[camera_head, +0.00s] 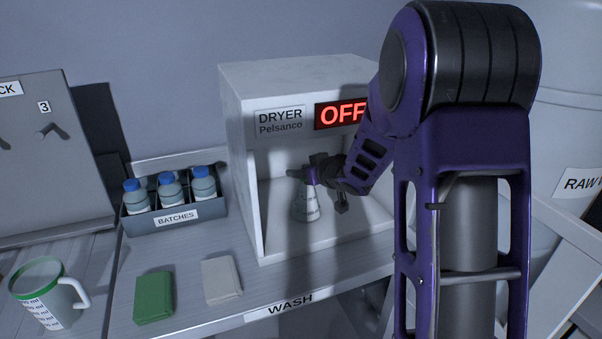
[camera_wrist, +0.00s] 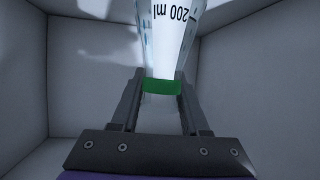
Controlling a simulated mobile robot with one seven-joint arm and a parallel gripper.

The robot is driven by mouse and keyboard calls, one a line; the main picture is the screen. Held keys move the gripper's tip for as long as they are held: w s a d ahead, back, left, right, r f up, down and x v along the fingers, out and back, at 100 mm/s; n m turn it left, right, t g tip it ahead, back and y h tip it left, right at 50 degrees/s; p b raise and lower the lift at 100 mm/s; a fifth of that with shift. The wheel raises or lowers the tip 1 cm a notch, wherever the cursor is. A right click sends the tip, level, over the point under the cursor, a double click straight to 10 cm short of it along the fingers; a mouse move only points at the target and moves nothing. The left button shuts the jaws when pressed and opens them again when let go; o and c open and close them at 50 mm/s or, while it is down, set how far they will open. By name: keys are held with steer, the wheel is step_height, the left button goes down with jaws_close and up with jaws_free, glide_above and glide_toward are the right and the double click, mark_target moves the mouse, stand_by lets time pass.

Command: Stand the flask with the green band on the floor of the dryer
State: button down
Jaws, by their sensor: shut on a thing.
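The flask with the green band (camera_wrist: 173,40) is inside the dryer (camera_head: 243,157), gripped at its neck. In the wrist view its green band (camera_wrist: 162,87) sits between the fingers and "200 ml" is printed on its body. In the head view the conical flask (camera_head: 305,205) looks upright, its base close to the dryer floor (camera_head: 345,232); I cannot tell whether it touches. My gripper (camera_wrist: 161,92) is shut on the neck, reaching in through the open front. My arm hides the dryer's right side.
A batches rack (camera_head: 175,217) with blue-capped bottles stands left of the dryer. A green cloth (camera_head: 154,297) and a grey cloth (camera_head: 221,280) lie in front. A green-rimmed jug (camera_head: 45,293) stands at the front left. The dryer sign (camera_head: 340,114) reads OFF.

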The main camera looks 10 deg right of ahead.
steer(key=c, duration=0.8)
jaws_free()
steer(key=shift+f, duration=0.15)
steer(key=shift+c, duration=0.2)
steer(key=o, duration=0.4)
steer(key=shift+o, duration=0.2)
steer(key=shift+r, duration=0.3)
steer(key=p+v, duration=0.2)
steer(key=v, duration=1)
steer(key=shift+a+f, duration=0.1)
